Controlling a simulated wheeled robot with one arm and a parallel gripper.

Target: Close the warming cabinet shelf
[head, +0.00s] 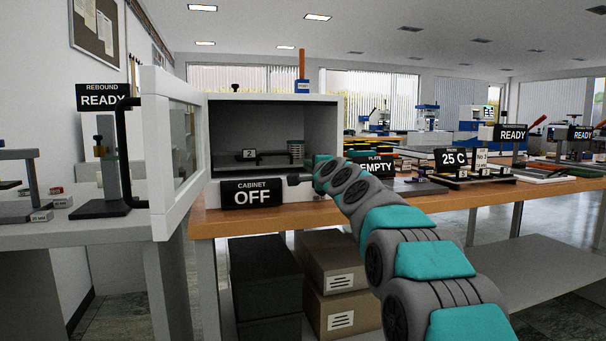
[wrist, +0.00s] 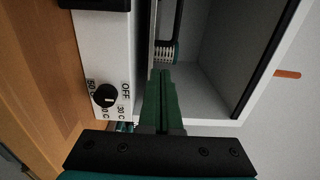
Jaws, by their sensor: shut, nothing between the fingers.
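The white warming cabinet (head: 325,140) stands on the wooden bench, its door (head: 170,150) swung wide open to the left. Inside, a dark shelf (head: 270,159) carries a small tag reading 2, and a ribbed stack (head: 296,149) sits at its right end. The stack also shows in the wrist view (wrist: 165,52). My gripper (head: 291,180) is at the lower right of the cabinet's opening. In the wrist view its green fingers (wrist: 161,75) are together and empty, pointing into the opening. I cannot tell whether they touch the shelf. My arm hides part of the cabinet's right side.
A sign reading CABINET OFF (head: 252,193) is on the cabinet's lower front; a black dial (wrist: 106,96) shows beside the opening. Boxes (head: 335,265) sit below. A rebound stand (head: 100,205) is left.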

